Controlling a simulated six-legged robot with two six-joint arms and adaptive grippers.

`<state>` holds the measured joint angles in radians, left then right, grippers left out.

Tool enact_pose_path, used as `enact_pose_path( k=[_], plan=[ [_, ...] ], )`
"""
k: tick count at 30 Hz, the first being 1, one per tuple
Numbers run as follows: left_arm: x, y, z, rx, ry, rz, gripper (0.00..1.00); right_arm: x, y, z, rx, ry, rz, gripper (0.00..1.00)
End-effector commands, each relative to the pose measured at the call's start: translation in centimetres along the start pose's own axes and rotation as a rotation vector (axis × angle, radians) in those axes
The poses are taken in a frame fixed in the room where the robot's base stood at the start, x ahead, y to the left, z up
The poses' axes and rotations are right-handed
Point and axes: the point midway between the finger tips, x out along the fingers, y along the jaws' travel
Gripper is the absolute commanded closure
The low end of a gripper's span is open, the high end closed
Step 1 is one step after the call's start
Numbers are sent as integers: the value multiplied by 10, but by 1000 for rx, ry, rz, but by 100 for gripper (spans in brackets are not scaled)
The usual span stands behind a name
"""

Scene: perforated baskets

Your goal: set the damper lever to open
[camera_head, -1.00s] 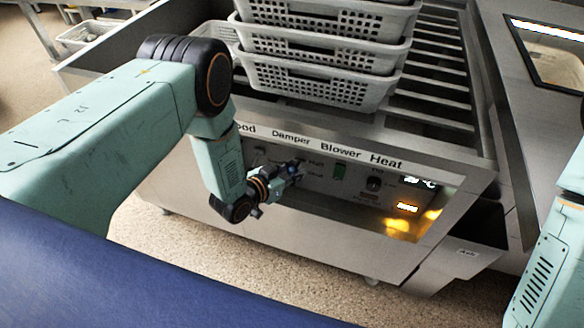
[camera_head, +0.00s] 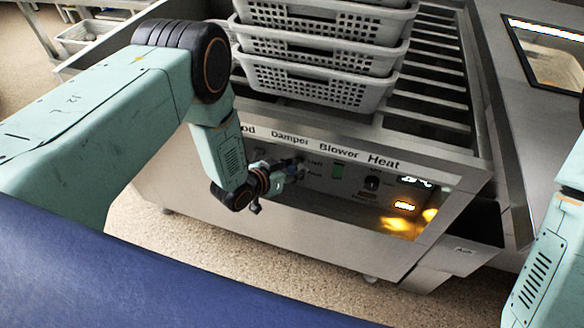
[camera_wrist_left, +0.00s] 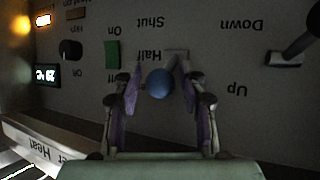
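The panel appears upside down in the left wrist view, with "Shut" and "Half" labels beside the lever. My left gripper (camera_wrist_left: 160,92) is open, with a finger on each side of the ball and small gaps showing. In the head view my left gripper (camera_head: 298,168) is at the panel below the "Damper" label and hides most of the lever. My right gripper is out of view.
The green blower switch (camera_wrist_left: 112,54) and black heat knob (camera_wrist_left: 70,50) lie beside the damper. Another lever (camera_wrist_left: 300,42), marked "Up" and "Down", stands on the other side. Stacked perforated baskets (camera_head: 320,80) rest above the panel. My right arm (camera_head: 548,255) is at the right edge.

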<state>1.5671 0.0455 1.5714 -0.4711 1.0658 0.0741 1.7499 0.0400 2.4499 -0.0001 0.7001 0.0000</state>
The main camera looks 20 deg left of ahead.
Motion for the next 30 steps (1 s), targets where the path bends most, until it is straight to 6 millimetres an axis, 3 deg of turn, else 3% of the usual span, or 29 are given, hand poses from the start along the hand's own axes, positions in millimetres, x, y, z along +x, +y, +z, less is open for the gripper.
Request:
enact_pose_path(
  k=[14, 30],
  plan=[
    [-5, -2, -2, 0, 4, -3, 49, 0, 0, 0, 0, 0, 0, 60],
    [-91, -2, -1, -4, 2, -5, 49, 0, 0, 0, 0, 0, 0, 60]
  ],
)
